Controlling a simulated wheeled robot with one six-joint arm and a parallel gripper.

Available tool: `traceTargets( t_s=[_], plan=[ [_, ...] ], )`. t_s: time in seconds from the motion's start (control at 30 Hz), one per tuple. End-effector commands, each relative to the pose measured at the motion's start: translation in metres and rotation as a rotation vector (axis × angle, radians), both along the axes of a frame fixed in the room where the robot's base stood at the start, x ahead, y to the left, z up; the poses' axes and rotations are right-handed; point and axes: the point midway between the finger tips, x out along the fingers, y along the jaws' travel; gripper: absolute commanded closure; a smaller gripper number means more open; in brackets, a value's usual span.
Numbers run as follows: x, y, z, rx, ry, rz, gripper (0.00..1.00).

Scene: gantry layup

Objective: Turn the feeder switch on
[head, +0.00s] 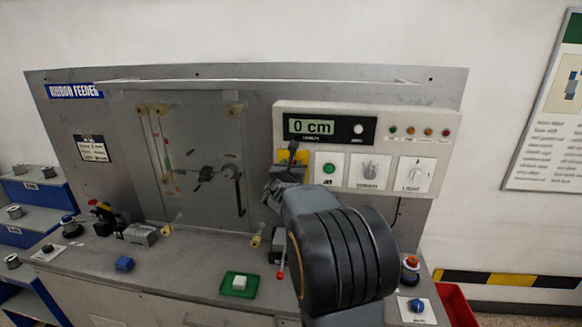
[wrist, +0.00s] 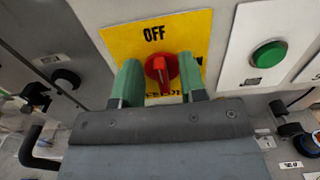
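The feeder switch is a red rotary knob (wrist: 161,71) on a yellow plate (wrist: 116,42) marked OFF above it. Lettering below the knob is partly hidden by my gripper. In the wrist view my gripper (wrist: 160,82) has its two green fingers on either side of the knob, apart, with a gap showing at each side. In the head view my gripper (head: 290,163) is at the yellow plate (head: 282,156), under the display's left end, and the knob is hidden there.
A green button (head: 329,169) and two white switch plates sit right of the yellow plate. The display (head: 311,127) above reads 0 cm. A clear door (head: 190,150) with a dark handle lies to the left. A green tray (head: 226,286) holds a white block on the bench.

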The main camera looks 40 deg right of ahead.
Motion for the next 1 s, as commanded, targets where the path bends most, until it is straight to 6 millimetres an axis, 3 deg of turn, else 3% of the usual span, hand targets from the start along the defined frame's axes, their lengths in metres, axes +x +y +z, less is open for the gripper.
traceTargets(
  t_s=[0.07, 0.47, 1.0],
  plan=[
    [-0.0001, 0.0002, -0.0001, 0.000, 0.000, 0.000, 0.63],
    [-0.0002, 0.0004, -0.0001, 0.000, 0.000, 0.000, 1.00],
    [-0.0018, -0.0010, -0.0072, 0.092, -0.094, 0.001, 1.00]
  ],
)
